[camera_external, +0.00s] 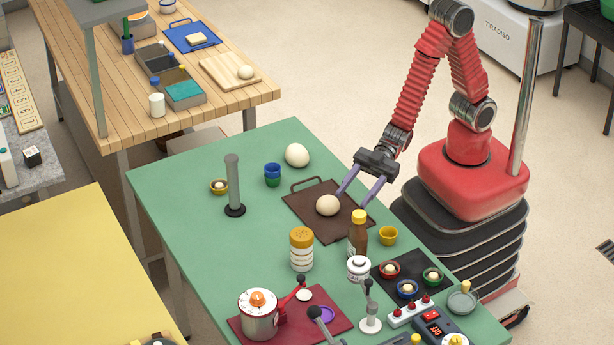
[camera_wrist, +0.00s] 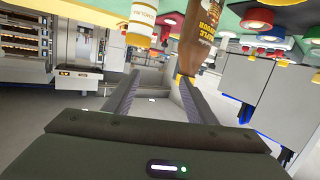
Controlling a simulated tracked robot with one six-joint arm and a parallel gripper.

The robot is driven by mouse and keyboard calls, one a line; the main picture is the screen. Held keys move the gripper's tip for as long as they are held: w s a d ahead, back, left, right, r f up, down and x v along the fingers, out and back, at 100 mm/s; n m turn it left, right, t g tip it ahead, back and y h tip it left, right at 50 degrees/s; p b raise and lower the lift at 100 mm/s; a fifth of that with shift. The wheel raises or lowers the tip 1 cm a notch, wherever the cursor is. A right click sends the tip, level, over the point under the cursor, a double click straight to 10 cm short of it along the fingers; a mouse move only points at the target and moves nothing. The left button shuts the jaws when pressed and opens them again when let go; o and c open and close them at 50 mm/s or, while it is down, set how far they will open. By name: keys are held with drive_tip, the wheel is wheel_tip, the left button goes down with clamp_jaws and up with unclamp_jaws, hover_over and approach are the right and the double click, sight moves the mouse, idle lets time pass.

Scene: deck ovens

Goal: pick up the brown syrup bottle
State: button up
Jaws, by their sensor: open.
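The brown syrup bottle (camera_external: 357,240) stands upright on the green table, with a yellow cap and a dark brown body. In the wrist view, which looks upside down, the bottle (camera_wrist: 201,35) hangs at the top, right of centre, its cap near the right fingertip. My gripper (camera_external: 353,198) is open and empty, beyond the bottle near the right edge of the brown board. Its two fingers (camera_wrist: 158,80) show apart in the wrist view, with nothing between them. I cannot tell whether the right finger touches the cap.
A dough ball (camera_external: 328,205) sits on the brown board (camera_external: 302,205) beside my fingers. A yellow-topped shaker (camera_external: 302,250) stands left of the bottle, a yellow cup (camera_external: 388,235) right of it, and a white-lidded jar (camera_external: 358,268) in front.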

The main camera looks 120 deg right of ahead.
sight(359, 220)
drive_tip(key=a+y, duration=0.1)
drive_tip(key=s+a+f+y, duration=0.1)
drive_tip(key=s+a+y, duration=0.1)
drive_tip(key=shift+a+f+n, duration=0.25)
drive_tip(key=shift+a+n, duration=0.15)
drive_tip(key=shift+x, duration=1.2)
drive_tip(key=shift+w+a, duration=0.1)
drive_tip(key=shift+w, duration=0.05)
drive_tip(key=shift+x, duration=2.4)
drive_tip(key=shift+r, duration=0.1)
